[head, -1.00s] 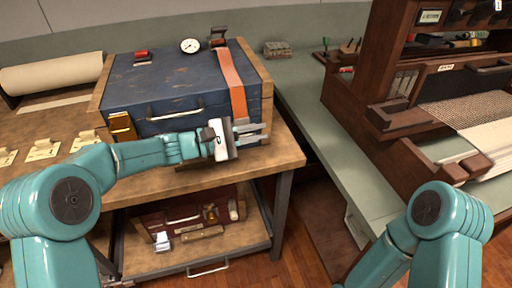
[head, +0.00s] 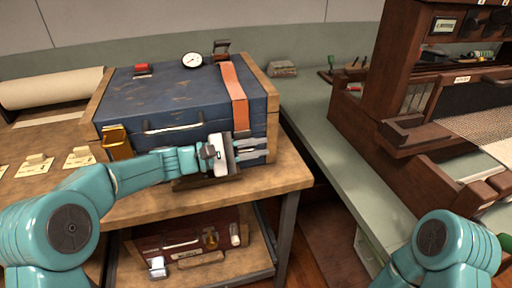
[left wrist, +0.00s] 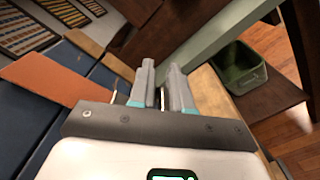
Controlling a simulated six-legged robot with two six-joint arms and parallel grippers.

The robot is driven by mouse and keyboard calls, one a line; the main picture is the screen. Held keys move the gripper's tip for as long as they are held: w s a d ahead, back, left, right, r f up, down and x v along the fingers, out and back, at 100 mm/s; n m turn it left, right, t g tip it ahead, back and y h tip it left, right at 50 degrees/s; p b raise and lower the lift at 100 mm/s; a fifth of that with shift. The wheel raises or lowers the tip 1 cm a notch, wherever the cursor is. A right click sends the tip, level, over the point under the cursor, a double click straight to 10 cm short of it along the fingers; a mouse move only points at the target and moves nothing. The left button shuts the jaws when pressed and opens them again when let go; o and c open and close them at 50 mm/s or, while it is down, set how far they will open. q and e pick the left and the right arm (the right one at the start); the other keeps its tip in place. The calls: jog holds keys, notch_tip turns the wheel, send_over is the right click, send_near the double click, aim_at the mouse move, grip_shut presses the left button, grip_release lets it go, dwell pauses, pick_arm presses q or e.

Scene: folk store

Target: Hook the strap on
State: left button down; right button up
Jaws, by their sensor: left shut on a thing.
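A blue case (head: 160,98) with wooden edges lies closed on the wooden table. An orange strap (head: 233,82) runs over its lid near the right end and down its front. My left gripper (head: 251,152) is at the case's front, at the strap's lower end. The gripper's body hides that end. In the left wrist view the strap (left wrist: 45,78) passes behind the gripper's body, and the fingers (left wrist: 163,90) are close together on a thin piece, mostly hidden. A brass clasp (head: 116,142) is on the case's front left. My right gripper is out of view.
A dial (head: 192,60) and a red-topped item (head: 141,69) stand on or behind the lid. A dark red case (head: 190,240) lies on the lower shelf. A green bench (head: 330,150) and a loom (head: 440,110) are to the right.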

pick_arm(q)
jog(key=shift+f, duration=0.6)
jog(key=c, duration=1.2)
grip_release()
jog(key=shift+r, duration=0.3)
jog(key=v, duration=1.6)
jog(key=shift+a+p, duration=0.25)
jog(key=shift+p, duration=0.15)
jog(key=shift+s+r, duration=0.1)
jog(key=shift+s, duration=0.05)
